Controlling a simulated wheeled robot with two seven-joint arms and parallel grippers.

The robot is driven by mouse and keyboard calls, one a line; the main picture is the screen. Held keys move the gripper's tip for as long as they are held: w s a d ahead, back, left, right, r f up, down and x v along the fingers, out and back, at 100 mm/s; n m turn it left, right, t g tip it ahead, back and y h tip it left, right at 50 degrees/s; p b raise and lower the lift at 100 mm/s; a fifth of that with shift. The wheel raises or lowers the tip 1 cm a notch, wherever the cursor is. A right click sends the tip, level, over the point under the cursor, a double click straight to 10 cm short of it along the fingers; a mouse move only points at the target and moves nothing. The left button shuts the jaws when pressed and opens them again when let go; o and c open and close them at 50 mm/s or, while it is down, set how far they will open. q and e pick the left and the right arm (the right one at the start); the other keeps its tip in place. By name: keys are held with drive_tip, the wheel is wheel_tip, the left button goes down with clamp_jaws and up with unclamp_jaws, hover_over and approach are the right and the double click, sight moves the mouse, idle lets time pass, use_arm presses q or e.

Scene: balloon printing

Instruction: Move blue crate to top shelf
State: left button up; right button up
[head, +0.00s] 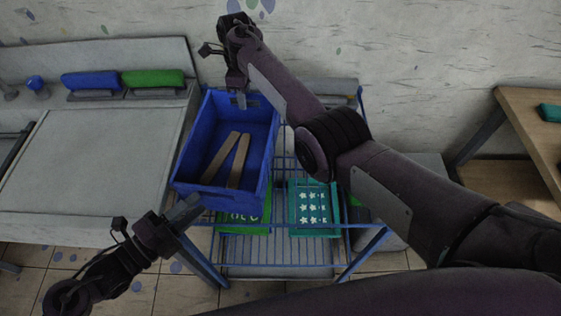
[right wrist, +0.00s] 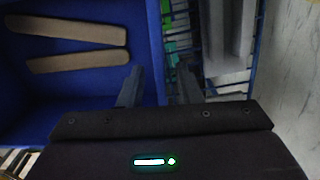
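The blue crate (head: 262,150) is in the middle left of the head view, over the left part of the blue-framed wire rack (head: 330,262). Two wooden slats (head: 241,160) lie in it. Whether the crate rests on the rack or is raised cannot be told. My right gripper (head: 240,100) is at its far rim. In the right wrist view its fingers (right wrist: 160,88) stand apart, one inside and one outside the crate wall, with a gap visible on the outer side. My left gripper (head: 186,210) is at the near left corner; its finger opening is unclear.
A green crate (head: 240,222) and a teal crate with white stars (head: 291,218) sit lower in the rack. A grey machine table (head: 95,155) stands left, with a blue roll (head: 90,81) and a green roll (head: 152,78). A wooden shelf (head: 530,115) is at right.

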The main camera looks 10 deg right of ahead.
drive_tip(key=shift+r, duration=0.2)
use_arm(q)
drive_tip(key=v, duration=0.3)
drive_tip(key=shift+a, duration=0.15)
use_arm(e)
wheel_tip(320, 180, up, 12)
drive_tip(key=shift+f, duration=0.2)
